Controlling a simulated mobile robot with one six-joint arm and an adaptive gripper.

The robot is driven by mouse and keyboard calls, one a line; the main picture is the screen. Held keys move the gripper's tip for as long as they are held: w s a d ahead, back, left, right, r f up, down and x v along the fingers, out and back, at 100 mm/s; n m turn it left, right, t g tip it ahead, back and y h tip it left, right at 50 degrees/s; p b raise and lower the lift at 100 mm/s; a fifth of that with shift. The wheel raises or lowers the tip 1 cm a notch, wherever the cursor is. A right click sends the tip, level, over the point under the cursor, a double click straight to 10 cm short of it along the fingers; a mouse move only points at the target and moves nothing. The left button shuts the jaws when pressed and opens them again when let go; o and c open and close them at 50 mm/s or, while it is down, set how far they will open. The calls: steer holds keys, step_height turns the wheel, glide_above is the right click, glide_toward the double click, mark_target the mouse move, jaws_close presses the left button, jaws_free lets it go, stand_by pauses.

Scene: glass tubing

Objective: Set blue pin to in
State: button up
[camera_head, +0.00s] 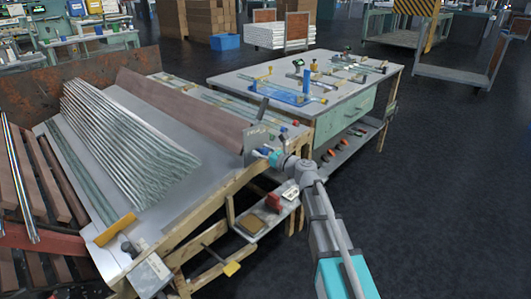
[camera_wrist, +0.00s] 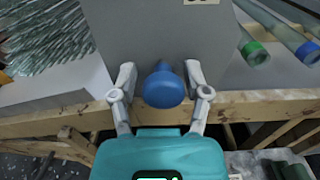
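The blue pin (camera_wrist: 163,85) shows its round blue head in the middle of the wrist view, in front of a grey upright plate (camera_wrist: 160,40). My gripper (camera_wrist: 160,70) is open, with one finger on each side of the blue head. A gap shows between each finger and the head. How far the pin sticks out of the plate is hidden behind its head. In the head view my gripper (camera_head: 272,155) is at the plate (camera_head: 257,142) on the near right corner of the tubing bench, and the pin is too small to make out.
Glass tubes (camera_head: 125,135) lie stacked on the sloping bench. Glass tubes with a green and a blue end (camera_wrist: 254,52) lie right of the plate. A wooden beam (camera_wrist: 245,108) runs below the pin. A green table (camera_head: 345,100) stands behind; the floor at right is clear.

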steer(key=shift+o, duration=0.6)
steer(key=shift+d, duration=0.1)
steer(key=shift+s+d, duration=0.1)
steer(key=v, duration=1.1)
steer(key=shift+s+d, duration=0.25)
steer(key=shift+d, duration=0.1)
